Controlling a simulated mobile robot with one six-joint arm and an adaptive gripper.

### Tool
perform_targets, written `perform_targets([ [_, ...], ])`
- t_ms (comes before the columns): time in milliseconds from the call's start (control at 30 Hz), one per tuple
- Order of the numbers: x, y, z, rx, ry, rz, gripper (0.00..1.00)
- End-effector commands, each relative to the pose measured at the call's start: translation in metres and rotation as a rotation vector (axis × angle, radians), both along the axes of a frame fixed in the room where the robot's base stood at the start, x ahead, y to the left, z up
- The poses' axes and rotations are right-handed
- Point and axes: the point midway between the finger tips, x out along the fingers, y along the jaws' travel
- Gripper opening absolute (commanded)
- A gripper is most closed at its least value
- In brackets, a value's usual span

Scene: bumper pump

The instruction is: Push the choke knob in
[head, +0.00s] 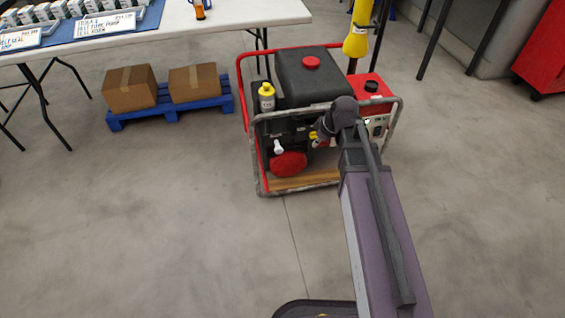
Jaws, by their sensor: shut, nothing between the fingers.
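The engine pump (312,75) stands on the floor in a tubular frame, with a black tank, a red cap on top and a round red cover low on its front. My arm reaches to its front right. My gripper (322,132) is small and dark against the engine front, and it looks shut and empty. A small yellow part (313,135) shows beside it, and a white handle (278,147) sits further left above the red cover. I cannot make out for certain which part is the choke knob. My wrist hides some of the engine front, and contact cannot be told.
The frame's grey front bars (258,165) surround the engine near my gripper. A yellow-capped bottle (267,96) stands at its left. A blue pallet (170,108) with two cardboard boxes and a white table (230,20) are at the left. The floor in front is clear.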

Motion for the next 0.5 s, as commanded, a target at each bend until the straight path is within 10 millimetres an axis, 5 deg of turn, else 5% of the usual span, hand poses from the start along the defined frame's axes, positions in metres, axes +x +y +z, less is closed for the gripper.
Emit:
perform_targets([
  [33, 0.006, 0.004, -0.021, 0.003, -0.022, 0.036, 0.00],
  [500, 0.046, 0.042, -0.102, 0.017, -0.240, 0.367, 0.00],
])
